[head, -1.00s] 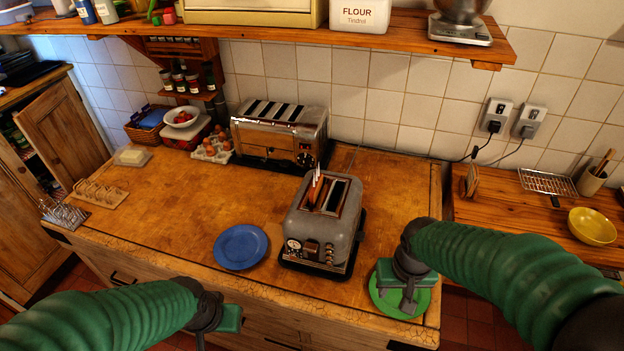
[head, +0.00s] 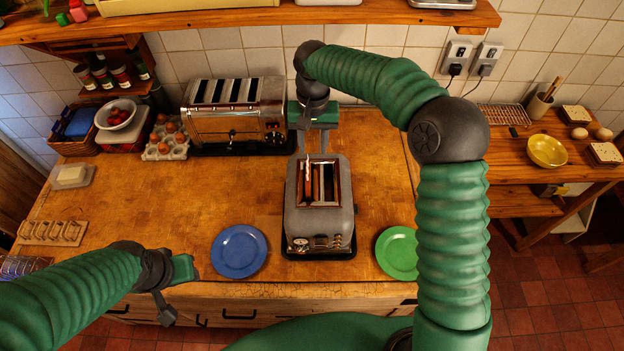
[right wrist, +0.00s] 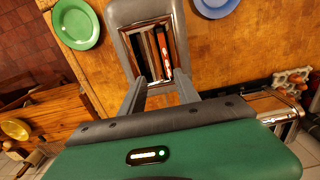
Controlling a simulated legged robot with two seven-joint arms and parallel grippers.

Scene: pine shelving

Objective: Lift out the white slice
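The grey two-slot toaster (head: 320,222) stands on the wooden worktop between two plates. A thin slice with a white edge (right wrist: 164,45) stands upright in one slot, with brown and orange-red edges beside it. In the head view, the slices (head: 308,182) stick up from the left slot. My right gripper (head: 314,142) is over the toaster's far end, fingers apart and empty. In the right wrist view, its two fingers (right wrist: 160,92) reach either side of the slots, short of the slice. My left gripper (head: 182,270) is near the front edge, left of the blue plate; its fingers are unclear.
A blue plate (head: 239,251) lies left of the toaster and a green plate (head: 397,252) right. A long chrome toaster (head: 235,115) and an egg tray (head: 166,142) stand behind. A shelf (head: 220,20) runs above. The left middle of the worktop is clear.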

